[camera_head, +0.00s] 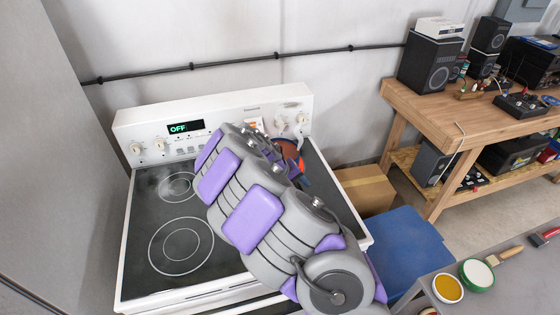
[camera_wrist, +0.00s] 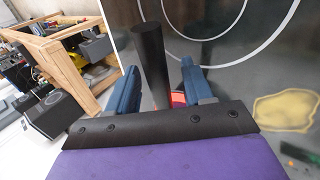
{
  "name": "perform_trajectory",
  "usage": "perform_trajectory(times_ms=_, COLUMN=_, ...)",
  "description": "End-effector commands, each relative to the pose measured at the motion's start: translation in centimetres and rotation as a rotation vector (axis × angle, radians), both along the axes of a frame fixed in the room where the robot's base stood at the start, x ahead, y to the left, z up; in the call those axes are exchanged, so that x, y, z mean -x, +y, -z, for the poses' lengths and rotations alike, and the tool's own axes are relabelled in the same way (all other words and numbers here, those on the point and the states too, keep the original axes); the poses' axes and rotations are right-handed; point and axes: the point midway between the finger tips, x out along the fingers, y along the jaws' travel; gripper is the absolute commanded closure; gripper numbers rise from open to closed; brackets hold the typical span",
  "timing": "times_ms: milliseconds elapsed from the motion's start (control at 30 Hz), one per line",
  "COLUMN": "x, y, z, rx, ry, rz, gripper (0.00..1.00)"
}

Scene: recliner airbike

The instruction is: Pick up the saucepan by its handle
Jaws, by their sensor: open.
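The saucepan is mostly hidden. In the wrist view, its dark handle (camera_wrist: 152,62) stands up in the picture between the two blue fingers of my gripper (camera_wrist: 160,68), nearer the left finger. A small red-orange patch (camera_wrist: 178,98), probably part of the pan, shows low between the fingers. My gripper is open, with a gap beside the handle; I cannot tell how deep the handle sits. In the head view, an orange-red piece (camera_head: 291,150), likely the pan, shows past my arm at the right rear of the stove (camera_head: 135,240). My arm hides the rest.
The stove's control panel (camera_head: 215,125) rises behind the cooktop. The left burners are clear. A cardboard box (camera_head: 365,190) and blue bin (camera_head: 400,245) stand right of the stove. A wooden workbench (camera_head: 440,110) holds speakers. A grey table at lower right carries a green-rimmed tin (camera_head: 477,274).

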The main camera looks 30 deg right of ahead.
Motion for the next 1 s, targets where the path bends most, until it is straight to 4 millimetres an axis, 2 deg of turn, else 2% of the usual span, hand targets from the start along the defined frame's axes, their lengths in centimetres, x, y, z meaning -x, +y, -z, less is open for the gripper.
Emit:
perform_trajectory(times_ms=67, x=-0.01, y=0.02, z=-0.06, rx=0.000, ry=0.000, rz=0.000, gripper=0.49)
perform_trajectory(times_ms=600, x=-0.05, y=0.04, z=-0.03, rx=0.000, ry=0.000, rz=0.000, gripper=1.00)
perform_trajectory(times_ms=1000, x=-0.06, y=0.05, z=-0.01, rx=0.000, ry=0.001, rz=-0.001, gripper=1.00)
